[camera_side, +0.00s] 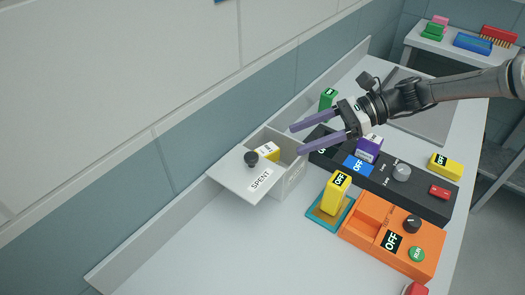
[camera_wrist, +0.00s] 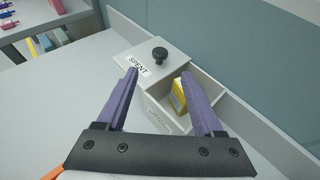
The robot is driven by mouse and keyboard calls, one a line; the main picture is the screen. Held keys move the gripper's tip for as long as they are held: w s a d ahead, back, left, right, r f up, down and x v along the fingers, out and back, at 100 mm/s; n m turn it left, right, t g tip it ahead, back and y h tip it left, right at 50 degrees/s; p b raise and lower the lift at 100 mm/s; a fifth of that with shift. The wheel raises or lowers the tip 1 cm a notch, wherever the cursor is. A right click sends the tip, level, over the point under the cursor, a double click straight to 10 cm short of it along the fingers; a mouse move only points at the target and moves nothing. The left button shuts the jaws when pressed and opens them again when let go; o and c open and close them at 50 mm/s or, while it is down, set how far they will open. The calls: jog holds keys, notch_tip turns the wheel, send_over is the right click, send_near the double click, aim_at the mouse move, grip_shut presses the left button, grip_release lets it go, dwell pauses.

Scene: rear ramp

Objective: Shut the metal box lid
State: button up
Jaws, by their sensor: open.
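The grey metal box (camera_side: 292,185) stands against the wall at the back of the counter. Its flat lid (camera_side: 243,182), marked SPENT and with a black knob (camera_side: 251,158), is slid to the left in the side view and leaves part of the box open. A yellow block (camera_side: 268,151) lies inside the box. My gripper (camera_side: 295,140) is open and empty, just above and to the right of the box. In the wrist view the lid (camera_wrist: 139,62) and knob (camera_wrist: 160,54) lie beyond my fingers, and the yellow block (camera_wrist: 178,97) shows between them.
A black panel (camera_side: 415,185) with a purple block (camera_side: 369,147) lies right of the box. A yellow block (camera_side: 339,186) stands on a teal base in front. An orange device (camera_side: 425,239) sits at front right. The counter at front left is clear.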

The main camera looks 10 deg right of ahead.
aim_at(256, 155)
jog(key=x, duration=0.9)
jog(key=shift+a+f, duration=0.1)
jog(key=shift+a, duration=0.3)
grip_shut()
dwell(0.9)
